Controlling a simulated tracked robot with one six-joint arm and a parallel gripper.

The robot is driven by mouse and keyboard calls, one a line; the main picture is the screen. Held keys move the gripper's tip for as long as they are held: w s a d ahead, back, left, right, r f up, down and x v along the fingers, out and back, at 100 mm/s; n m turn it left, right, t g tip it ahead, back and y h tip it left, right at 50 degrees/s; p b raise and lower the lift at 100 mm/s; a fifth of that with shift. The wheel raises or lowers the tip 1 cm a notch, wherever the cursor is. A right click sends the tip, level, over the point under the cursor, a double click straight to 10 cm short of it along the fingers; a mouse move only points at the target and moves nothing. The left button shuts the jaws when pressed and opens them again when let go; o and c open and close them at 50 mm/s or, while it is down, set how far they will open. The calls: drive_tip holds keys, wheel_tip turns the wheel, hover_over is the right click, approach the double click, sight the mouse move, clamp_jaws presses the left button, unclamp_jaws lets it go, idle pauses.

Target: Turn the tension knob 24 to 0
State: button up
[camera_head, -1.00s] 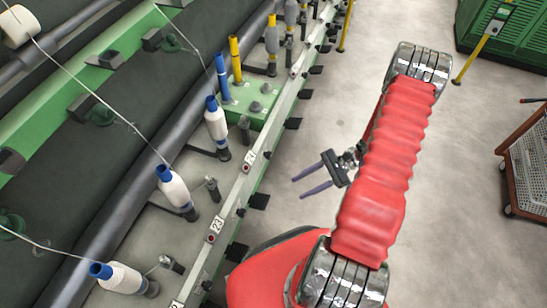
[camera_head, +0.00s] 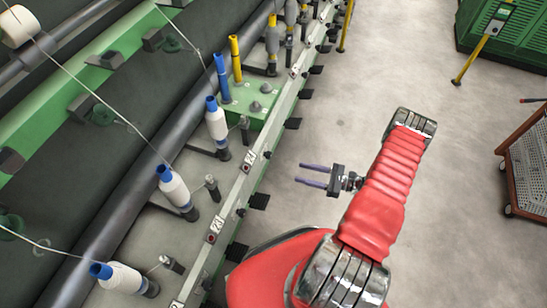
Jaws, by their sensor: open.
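A numbered label plate (camera_head: 250,158) sits on the pale rail of the machine at centre left, with a second plate (camera_head: 217,224) lower down. Their numbers are too small to read surely now. A small dark knob (camera_head: 240,212) sticks out of the rail's outer side between them. I cannot tell which knob is number 24, nor its setting. My gripper (camera_head: 300,173) is open and empty. Its two purple fingers point left toward the rail, apart from it, with bare floor showing beneath them.
White bobbins with blue tops (camera_head: 173,187) stand along the machine behind the rail (camera_head: 228,200). Dark pedals (camera_head: 259,201) jut out from its side. A wheeled cart (camera_head: 525,170) and a green cabinet (camera_head: 500,45) stand right. The floor between is clear.

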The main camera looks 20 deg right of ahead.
sight(268, 155)
drive_tip(key=shift+w+d+r+m+t, duration=0.3)
drive_tip(key=shift+w+d+r+t, duration=0.35)
drive_tip(key=shift+r, duration=0.15)
drive_tip(key=shift+a, duration=0.1)
drive_tip(key=x, duration=1.3)
drive_tip(key=shift+w+a+f, duration=0.2)
drive_tip(key=shift+w+a, duration=0.05)
drive_tip(key=c, duration=1)
